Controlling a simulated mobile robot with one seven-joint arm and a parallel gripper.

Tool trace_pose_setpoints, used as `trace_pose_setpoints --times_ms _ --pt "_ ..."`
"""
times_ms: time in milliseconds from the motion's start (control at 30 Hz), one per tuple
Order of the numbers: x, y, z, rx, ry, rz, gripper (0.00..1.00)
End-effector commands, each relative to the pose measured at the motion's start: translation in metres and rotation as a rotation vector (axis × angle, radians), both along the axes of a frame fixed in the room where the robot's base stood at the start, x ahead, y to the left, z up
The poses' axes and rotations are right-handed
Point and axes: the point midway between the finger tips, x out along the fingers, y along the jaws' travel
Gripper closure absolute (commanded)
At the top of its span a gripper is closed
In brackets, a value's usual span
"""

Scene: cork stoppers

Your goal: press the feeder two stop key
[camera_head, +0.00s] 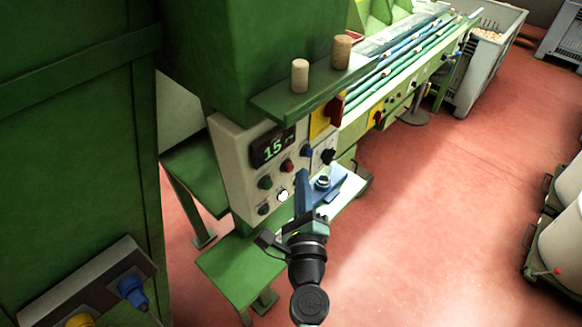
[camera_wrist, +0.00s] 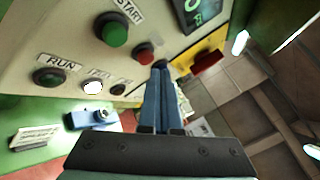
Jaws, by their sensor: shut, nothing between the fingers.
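The control panel (camera_head: 238,165) is a pale box with a lit display reading 15 and several round keys.
A white lit key (camera_head: 283,195) and a dark key (camera_head: 264,209) are lower on the panel. A black knob (camera_head: 327,156) and a red-and-yellow switch (camera_head: 333,110) are near its right side. Two corks (camera_head: 300,76) stand on the green ledge above. Open red floor (camera_head: 430,220) lies right.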

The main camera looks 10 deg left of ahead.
Motion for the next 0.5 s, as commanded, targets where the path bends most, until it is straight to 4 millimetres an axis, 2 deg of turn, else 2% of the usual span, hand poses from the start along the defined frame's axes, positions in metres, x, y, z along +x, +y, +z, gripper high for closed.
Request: trace_pose_setpoints --times_ms 233,500 --pt "-0.002 -0.003 0.000 0.000 0.001 -0.002 1.00" --pt "-0.017 -0.025 -0.001 -0.001 0.001 -0.003 1.00"
